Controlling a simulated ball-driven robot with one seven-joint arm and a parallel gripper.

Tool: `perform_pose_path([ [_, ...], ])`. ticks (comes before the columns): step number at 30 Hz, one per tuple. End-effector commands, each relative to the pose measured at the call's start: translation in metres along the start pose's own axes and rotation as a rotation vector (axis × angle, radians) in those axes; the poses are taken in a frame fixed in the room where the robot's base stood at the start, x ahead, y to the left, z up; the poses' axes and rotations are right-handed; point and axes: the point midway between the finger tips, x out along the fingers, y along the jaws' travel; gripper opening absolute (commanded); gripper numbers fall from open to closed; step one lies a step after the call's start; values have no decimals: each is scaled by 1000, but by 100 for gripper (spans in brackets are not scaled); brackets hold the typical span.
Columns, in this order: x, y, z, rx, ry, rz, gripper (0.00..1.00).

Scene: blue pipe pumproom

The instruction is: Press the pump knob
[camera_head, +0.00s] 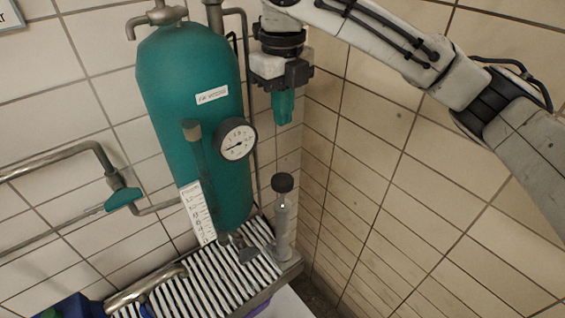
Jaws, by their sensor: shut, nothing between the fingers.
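A black round knob (283,182) sits on top of a slim, upright grey cylinder (283,228) at the right end of the slatted metal grate. It looks like the pump knob. My gripper (284,120) has teal fingers that point down and are shut with nothing between them. In the picture it is above the knob, with a clear gap between fingertips and knob. The exact depth offset cannot be told from this one view.
A large teal tank (190,90) with a round gauge (236,139) stands just left of my gripper. A vertical tube with a scale (197,212) stands before it. The grate (205,285) lies below. Pipes with a teal valve handle (123,200) are at left. Tiled walls meet behind the cylinder.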

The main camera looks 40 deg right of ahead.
Motion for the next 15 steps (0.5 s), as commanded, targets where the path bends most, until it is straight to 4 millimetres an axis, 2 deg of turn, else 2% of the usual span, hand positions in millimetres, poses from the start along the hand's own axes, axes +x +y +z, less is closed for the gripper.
perform_pose_path([
  [11, 0, 0, 0, -11, 0, 1, 0],
  [15, 9, 0, 0, -11, 2, 2, 0],
])
